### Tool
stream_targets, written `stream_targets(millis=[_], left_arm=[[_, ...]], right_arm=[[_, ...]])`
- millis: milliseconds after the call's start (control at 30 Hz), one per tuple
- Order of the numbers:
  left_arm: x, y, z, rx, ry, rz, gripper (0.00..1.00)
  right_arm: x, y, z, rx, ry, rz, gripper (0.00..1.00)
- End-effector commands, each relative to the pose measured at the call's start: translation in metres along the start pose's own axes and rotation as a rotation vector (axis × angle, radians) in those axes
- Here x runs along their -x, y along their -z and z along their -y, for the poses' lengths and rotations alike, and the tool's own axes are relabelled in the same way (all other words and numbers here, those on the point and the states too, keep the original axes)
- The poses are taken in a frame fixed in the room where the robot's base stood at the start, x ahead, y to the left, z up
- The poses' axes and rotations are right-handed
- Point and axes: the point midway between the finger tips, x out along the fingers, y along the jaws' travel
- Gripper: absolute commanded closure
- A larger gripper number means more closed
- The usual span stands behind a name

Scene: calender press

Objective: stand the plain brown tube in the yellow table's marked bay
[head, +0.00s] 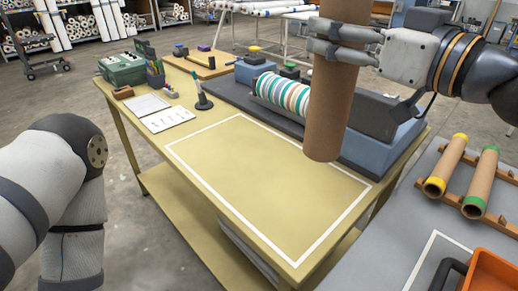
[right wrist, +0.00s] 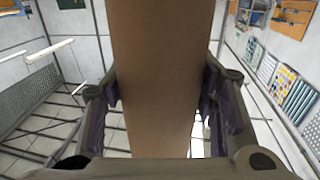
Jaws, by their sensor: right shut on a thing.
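The plain brown tube (head: 331,105) is upright, held in the air by my right gripper (head: 335,38), which is shut around its upper part. In the head view its lower end appears over the right side of the white-outlined bay (head: 265,190) on the yellow table. I cannot tell exactly how high it hangs. The tube (right wrist: 160,75) also fills the middle of the right wrist view, between the two fingers. The bay is bare. My left arm shows at the left edge of the head view, but its gripper is out of frame.
A press with a striped roll (head: 283,96) stands behind the bay. A green box (head: 121,68), a pen holder and papers (head: 167,119) lie at the table's far left. A grey table (head: 392,240) at right holds tubes with yellow (head: 446,166) and green (head: 480,182) ends, and an orange bin (head: 492,272).

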Motion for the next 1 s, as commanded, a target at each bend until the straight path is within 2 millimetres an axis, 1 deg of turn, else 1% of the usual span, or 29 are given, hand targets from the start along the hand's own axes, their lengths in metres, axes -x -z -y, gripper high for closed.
stream_targets(millis=[67,167,367,500,600,700,900,967,1000], left_arm=[[0.000,-0.001,0.000,0.000,0.000,0.002,0.26],[-0.001,-0.002,0.000,0.000,0.000,0.005,0.26],[-0.014,-0.013,0.001,0.000,0.002,0.054,0.26],[-0.023,-0.020,0.001,0.001,0.003,0.085,0.26],[-0.031,-0.026,0.001,0.001,0.004,0.110,0.26],[-0.035,-0.030,0.001,0.001,0.005,0.125,0.26],[-0.039,-0.033,0.002,0.001,0.005,0.136,0.26],[-0.042,-0.035,0.002,0.000,0.006,0.145,0.26],[-0.044,-0.037,0.002,0.000,0.006,0.151,0.26]], right_arm=[[-0.004,-0.002,0.002,0.001,0.000,0.000,0.96],[-0.017,-0.009,0.007,0.001,0.002,0.005,0.96],[-0.055,-0.033,0.022,-0.004,0.003,0.010,0.96],[-0.087,-0.049,0.036,-0.005,0.003,0.011,0.96],[-0.102,-0.072,0.042,-0.009,0.002,0.013,0.96],[-0.114,-0.086,0.047,-0.007,0.001,0.008,0.96],[-0.126,-0.098,0.053,-0.002,0.001,0.002,0.96],[-0.131,-0.108,0.055,-0.004,0.001,0.004,0.96],[-0.130,-0.117,0.054,-0.005,0.001,0.006,0.96]])
